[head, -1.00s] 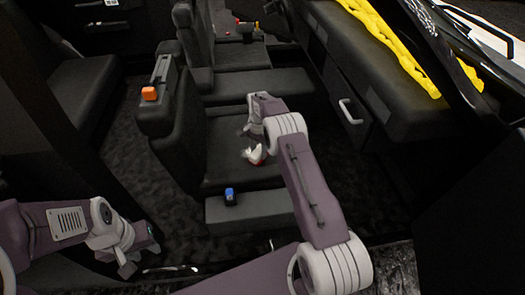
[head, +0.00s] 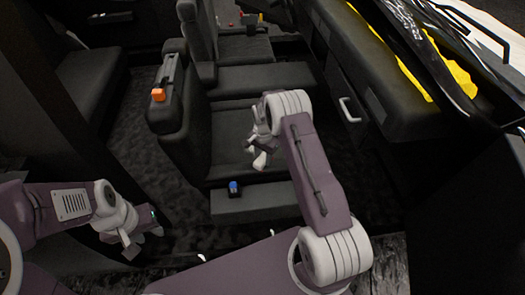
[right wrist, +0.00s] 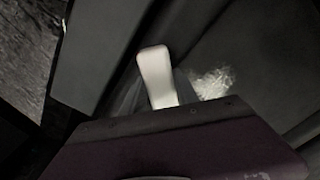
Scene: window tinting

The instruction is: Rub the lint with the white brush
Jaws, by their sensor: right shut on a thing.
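The white brush (right wrist: 157,78) shows in the right wrist view as a pale, rounded piece standing out past the edge of my gripper. In the head view a small part of the white brush (head: 260,160) shows below my right gripper (head: 258,147), which is shut on it over the dark seat (head: 228,135). The lint (right wrist: 212,83) is a whitish, fuzzy patch on the dark surface, just right of the brush in the right wrist view and apart from it. In the head view I cannot make out the lint. My left gripper (head: 141,243) is low at the left, away from the seat; its jaws are unclear.
A blue item (head: 234,187) sits at the seat's front edge. An orange item (head: 158,95) lies on the armrest (head: 168,75) at the left. The dashboard with a handle (head: 349,110) and yellow material (head: 412,80) bounds the right side.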

